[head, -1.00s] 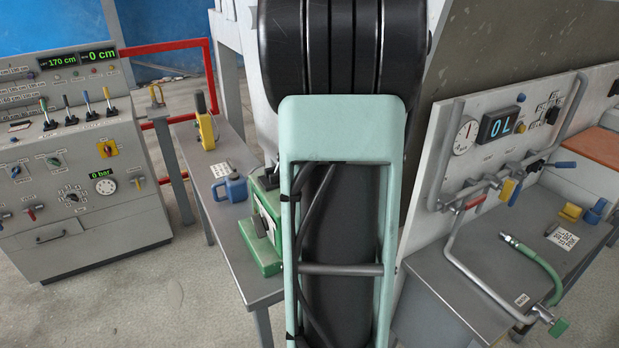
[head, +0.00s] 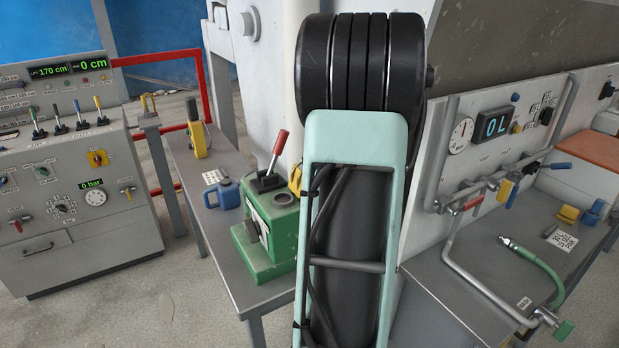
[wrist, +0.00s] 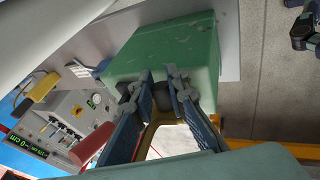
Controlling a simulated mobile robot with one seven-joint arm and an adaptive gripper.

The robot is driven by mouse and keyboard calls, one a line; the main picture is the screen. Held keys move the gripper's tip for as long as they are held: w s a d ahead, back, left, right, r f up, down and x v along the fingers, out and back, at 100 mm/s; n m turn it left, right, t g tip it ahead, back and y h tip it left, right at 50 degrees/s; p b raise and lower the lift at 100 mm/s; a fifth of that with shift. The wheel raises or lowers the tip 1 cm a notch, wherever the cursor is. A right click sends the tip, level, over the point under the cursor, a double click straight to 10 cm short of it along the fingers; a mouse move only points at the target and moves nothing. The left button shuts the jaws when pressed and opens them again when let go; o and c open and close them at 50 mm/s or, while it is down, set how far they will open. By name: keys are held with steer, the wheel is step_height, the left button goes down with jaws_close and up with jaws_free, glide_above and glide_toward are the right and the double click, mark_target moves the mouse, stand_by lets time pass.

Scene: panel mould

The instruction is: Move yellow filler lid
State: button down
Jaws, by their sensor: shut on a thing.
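The yellow filler lid (head: 296,179) shows in the head view as a small yellow patch above the right rear of the green pump unit (head: 262,255), partly hidden by my arm. Left of it is the round filler opening (head: 284,199) in the unit's top, which looks uncovered. In the wrist view, my gripper (wrist: 160,80) is shut on the lid, whose yellow edge (wrist: 147,138) shows between the fingers. The green unit (wrist: 170,50) lies just beyond the fingertips there. My gripper is hidden behind my arm in the head view.
A red-handled lever (head: 278,145) rises from the green unit beside the opening. A blue can (head: 226,193) and a yellow device (head: 196,138) stand on the grey table (head: 205,255). A control console (head: 75,210) is at left, a gauge panel (head: 490,140) at right.

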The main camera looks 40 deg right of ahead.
steer(key=shift+a+f, duration=0.1)
steer(key=c, duration=1.9)
jaws_free()
steer(key=v, duration=1.2)
